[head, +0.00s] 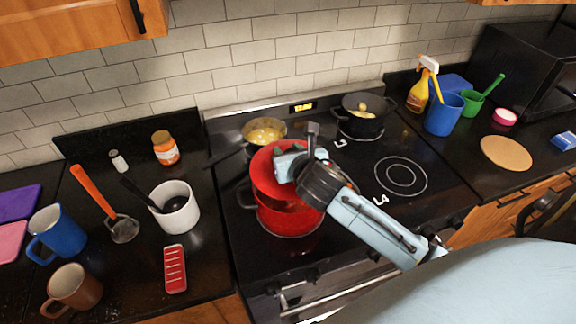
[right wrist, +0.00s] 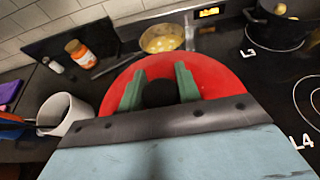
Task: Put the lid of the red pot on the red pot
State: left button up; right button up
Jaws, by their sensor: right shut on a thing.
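The red pot (head: 285,219) stands on the front left of the stovetop, partly hidden by my right arm and the lid. Its round red lid (head: 263,172) is above the pot, tilted, with its lower edge at or near the pot's rim; I cannot tell whether they touch. My right gripper (head: 281,151) is over the lid. In the right wrist view the green fingers (right wrist: 159,85) are shut on the lid's black knob (right wrist: 158,94), with the red lid (right wrist: 218,82) spread out behind them. My left gripper is not in view.
A pan of yellow food (head: 265,131) sits behind the pot, and a black pot (head: 361,122) is at the back right burner. The front right burner (head: 402,176) is empty.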

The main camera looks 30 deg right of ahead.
jog(key=shift+f, duration=2.35)
jog(key=shift+w, duration=0.1)
jog(key=o, duration=1.2)
jog(key=shift+c, duration=0.2)
jog(key=v, duration=1.2)
